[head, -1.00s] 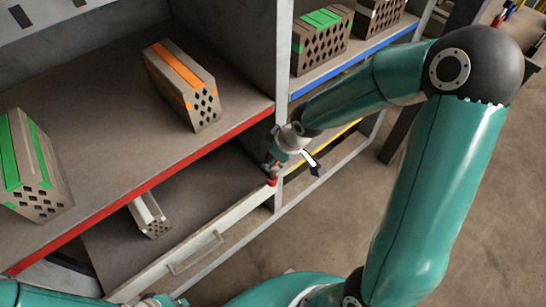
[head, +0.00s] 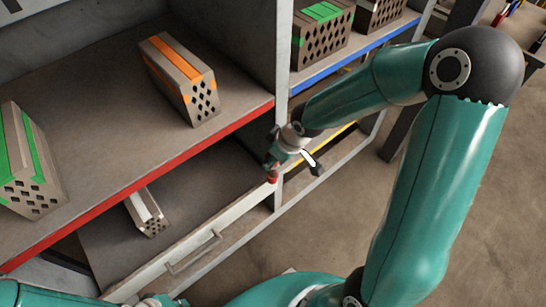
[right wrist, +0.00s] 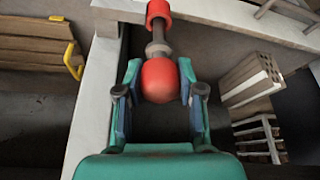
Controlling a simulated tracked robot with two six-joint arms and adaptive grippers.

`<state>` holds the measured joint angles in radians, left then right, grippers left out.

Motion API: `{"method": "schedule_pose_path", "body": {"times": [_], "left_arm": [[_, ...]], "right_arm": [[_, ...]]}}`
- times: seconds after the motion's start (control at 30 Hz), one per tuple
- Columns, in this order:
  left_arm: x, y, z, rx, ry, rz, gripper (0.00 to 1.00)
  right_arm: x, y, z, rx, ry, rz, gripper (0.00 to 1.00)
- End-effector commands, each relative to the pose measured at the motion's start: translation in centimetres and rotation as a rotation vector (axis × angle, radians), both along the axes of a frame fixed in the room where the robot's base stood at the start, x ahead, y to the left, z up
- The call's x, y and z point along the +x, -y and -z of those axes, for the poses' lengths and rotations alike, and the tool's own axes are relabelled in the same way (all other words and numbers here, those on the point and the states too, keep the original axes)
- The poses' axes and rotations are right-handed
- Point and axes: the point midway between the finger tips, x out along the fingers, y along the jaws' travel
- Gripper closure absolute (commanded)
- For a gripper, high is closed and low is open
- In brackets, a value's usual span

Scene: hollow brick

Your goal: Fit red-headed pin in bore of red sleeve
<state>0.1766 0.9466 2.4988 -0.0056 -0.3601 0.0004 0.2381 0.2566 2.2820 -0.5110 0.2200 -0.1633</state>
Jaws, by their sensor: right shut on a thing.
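The red-headed pin (right wrist: 160,82) is between the fingers of my right gripper (right wrist: 158,88), which is shut on its red head. Its grey shank points away from the gripper, towards the red sleeve (right wrist: 158,10) at the top of the right wrist view. The shank's far end meets the sleeve's near side in that view; whether its tip is inside the bore I cannot tell. In the head view my right gripper (head: 274,158) is above the drawer's corner, by a small red spot (head: 272,176).
The open drawer (head: 200,240) has a handle on its front and holds a white-striped hollow brick (head: 146,212). Shelf posts stand close to my right gripper. Orange-striped (head: 180,80) and green-striped (head: 28,165) bricks lie on the red-edged shelf (head: 110,150).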

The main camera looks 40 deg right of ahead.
Motion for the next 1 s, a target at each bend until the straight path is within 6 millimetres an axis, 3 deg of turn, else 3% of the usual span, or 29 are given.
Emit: {"method": "schedule_pose_path", "body": {"times": [1.0], "left_arm": [[0.0, 0.0, 1.9, 0.0, 0.0, 0.0, 1.0]], "right_arm": [[0.0, 0.0, 1.9, 0.0, 0.001, -0.001, 1.0]]}}
